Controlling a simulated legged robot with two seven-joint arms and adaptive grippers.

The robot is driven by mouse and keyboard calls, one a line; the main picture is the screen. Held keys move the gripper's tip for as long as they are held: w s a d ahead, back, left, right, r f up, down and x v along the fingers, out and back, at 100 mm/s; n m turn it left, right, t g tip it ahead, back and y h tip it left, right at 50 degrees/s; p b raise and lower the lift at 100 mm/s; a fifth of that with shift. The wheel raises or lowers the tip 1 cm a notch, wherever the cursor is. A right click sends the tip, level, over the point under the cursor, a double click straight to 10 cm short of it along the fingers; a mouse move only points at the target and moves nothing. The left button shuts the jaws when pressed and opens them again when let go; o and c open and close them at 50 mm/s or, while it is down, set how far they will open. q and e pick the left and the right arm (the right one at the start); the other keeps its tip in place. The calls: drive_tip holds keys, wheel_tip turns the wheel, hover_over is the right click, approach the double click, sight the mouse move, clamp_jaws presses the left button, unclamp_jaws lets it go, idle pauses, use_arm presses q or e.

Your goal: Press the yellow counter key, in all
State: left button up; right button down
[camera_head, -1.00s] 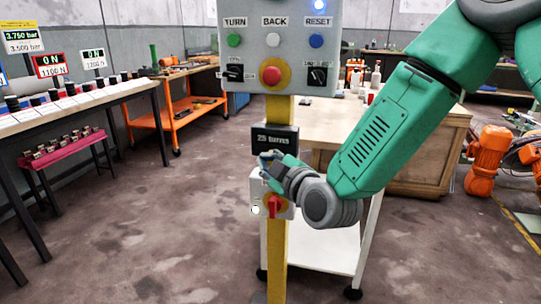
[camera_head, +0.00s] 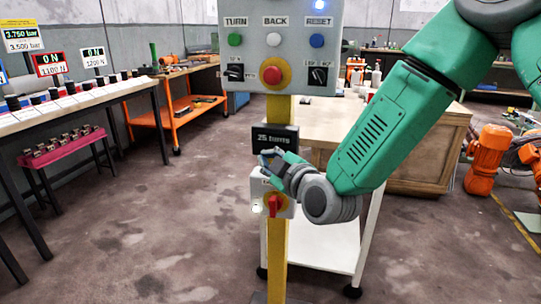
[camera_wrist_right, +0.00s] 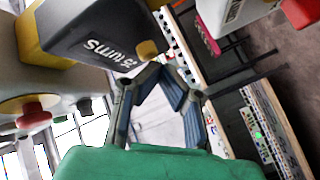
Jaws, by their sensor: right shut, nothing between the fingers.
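The dark counter box (camera_head: 275,139) sits on a yellow post and reads "25 turns". Its reading also shows in the right wrist view, where the box (camera_wrist_right: 95,35) is tilted by the camera's angle. The yellow counter key (camera_wrist_right: 147,50) sticks out of the box's lower edge in that view; in the head view my gripper hides it. My right gripper (camera_head: 268,158) is just below the counter box, shut and empty. In the wrist view its fingertips (camera_wrist_right: 156,70) are very close to the key; I cannot tell whether they touch. My left gripper is out of view.
Above is a grey panel (camera_head: 297,52) with TURN, BACK and RESET buttons and a red stop button (camera_head: 272,74). Below my gripper is a small box with a red rotary switch (camera_head: 273,206). A white cart (camera_head: 330,245) and wooden bench (camera_head: 425,150) stand behind.

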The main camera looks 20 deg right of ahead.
drive_tip(key=shift+w+d, duration=0.3)
idle(0.4)
idle(0.3)
drive_tip(key=shift+s+a+f, duration=0.1)
drive_tip(key=shift+s+a, duration=0.1)
drive_tip(key=shift+s, duration=0.25)
drive_tip(key=shift+s+a, duration=0.15)
drive_tip(key=shift+s, duration=0.3)
drive_tip(key=shift+s+a+p, duration=0.15)
drive_tip(key=shift+s+a, duration=0.6)
drive_tip(key=shift+s, duration=0.3)
drive_tip(key=shift+s+a+p, duration=0.15)
drive_tip(key=shift+s+a, duration=0.55)
drive_tip(key=shift+s, duration=0.35)
